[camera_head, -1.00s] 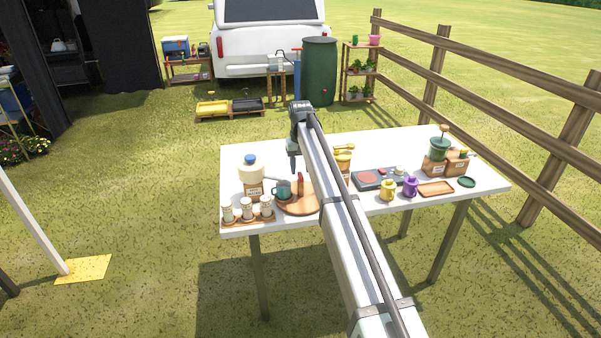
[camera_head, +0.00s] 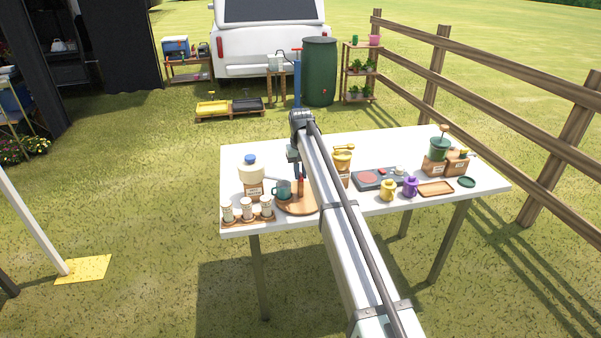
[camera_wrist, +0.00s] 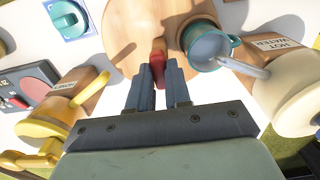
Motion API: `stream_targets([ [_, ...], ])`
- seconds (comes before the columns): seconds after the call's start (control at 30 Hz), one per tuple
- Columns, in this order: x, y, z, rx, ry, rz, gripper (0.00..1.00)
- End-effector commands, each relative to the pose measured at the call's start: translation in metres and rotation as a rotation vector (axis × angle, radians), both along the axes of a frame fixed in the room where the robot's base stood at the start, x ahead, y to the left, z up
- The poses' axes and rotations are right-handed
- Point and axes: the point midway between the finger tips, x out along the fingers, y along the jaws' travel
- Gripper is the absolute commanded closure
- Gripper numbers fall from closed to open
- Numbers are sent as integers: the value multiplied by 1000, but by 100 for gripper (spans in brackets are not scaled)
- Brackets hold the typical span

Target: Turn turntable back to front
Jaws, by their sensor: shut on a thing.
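The turntable is a round wooden board (camera_head: 297,209) on the left part of the white table. It also fills the top middle of the wrist view (camera_wrist: 130,30). A red upright handle (camera_wrist: 158,58) stands near its edge; in the head view it shows under my gripper (camera_head: 300,178). In the wrist view my gripper (camera_wrist: 160,75) is shut with its fingers on either side of the red handle. A teal mug (camera_wrist: 207,46) sits at the turntable's right edge in the wrist view, close to my fingers. In the head view the mug (camera_head: 282,189) is left of the handle.
A hot water jug (camera_head: 251,175) stands left of the mug, its spout near it. Several small jars (camera_head: 247,209) stand on a rack at the table's front left. A yellow dispenser (camera_head: 342,160) and a small scale (camera_head: 378,179) are to the right.

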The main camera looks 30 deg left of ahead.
Motion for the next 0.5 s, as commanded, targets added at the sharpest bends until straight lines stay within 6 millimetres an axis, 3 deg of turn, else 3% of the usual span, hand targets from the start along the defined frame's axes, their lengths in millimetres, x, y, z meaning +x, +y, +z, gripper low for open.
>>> stream_targets([
  [0.5,0,0,0,0,0,0,100],
])
